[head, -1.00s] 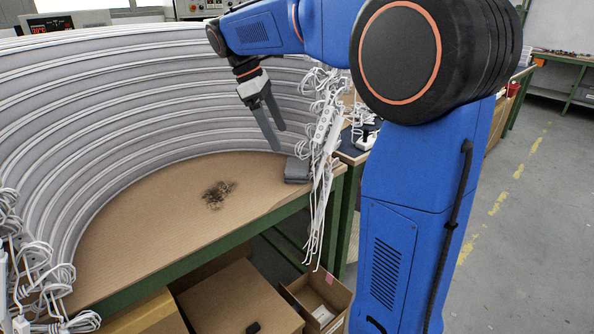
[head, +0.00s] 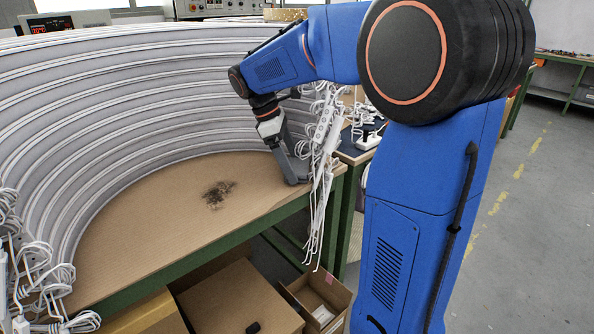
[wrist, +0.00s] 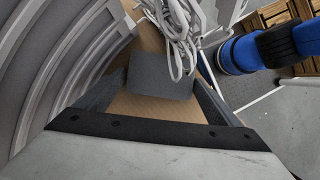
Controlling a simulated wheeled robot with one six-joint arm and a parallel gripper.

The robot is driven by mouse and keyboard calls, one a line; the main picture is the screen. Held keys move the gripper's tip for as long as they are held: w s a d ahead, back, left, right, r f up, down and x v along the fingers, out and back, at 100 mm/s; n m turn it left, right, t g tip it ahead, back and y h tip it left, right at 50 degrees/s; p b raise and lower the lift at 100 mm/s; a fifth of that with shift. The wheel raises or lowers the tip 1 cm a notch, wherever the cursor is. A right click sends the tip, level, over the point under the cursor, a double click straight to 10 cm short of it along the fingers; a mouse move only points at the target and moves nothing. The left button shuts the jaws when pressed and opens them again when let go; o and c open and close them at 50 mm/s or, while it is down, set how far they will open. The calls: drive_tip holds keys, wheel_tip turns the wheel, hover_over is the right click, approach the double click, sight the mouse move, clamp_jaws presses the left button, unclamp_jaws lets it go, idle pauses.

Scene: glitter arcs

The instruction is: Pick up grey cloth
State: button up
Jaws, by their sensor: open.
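The grey cloth (wrist: 160,86) lies as a flat, folded rectangle on the brown tabletop in the wrist view, ahead of and between my fingers. My gripper (head: 292,176) points down at the right end of the table, with its fingertips at the cloth's place. In the head view the fingers mostly hide the cloth. In the wrist view the two fingers of my gripper (wrist: 155,95) stand apart, one on each side of the cloth. I cannot tell whether they touch it.
White cords and power strips (head: 322,140) hang at the table's right end, close beside my gripper. A curved ribbed grey wall (head: 120,110) rises behind the table (head: 150,225). A dark debris patch (head: 218,193) lies mid-table. Open cardboard boxes (head: 318,300) stand below.

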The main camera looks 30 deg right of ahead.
sight(297, 165)
drive_tip(key=c, duration=0.9)
drive_tip(key=shift+r, duration=0.1)
drive_tip(key=shift+r, duration=0.3)
drive_tip(key=v, duration=0.2)
drive_tip(key=shift+r, duration=0.5)
drive_tip(key=w+a, duration=0.3)
drive_tip(key=a, duration=0.1)
drive_tip(key=w+a, duration=0.3)
drive_tip(key=a, duration=0.2)
drive_tip(key=w+a, duration=0.3)
drive_tip(key=a, duration=0.2)
drive_tip(key=shift+w+a, duration=0.15)
drive_tip(key=shift+w, duration=0.2)
drive_tip(key=shift+o, duration=0.8)
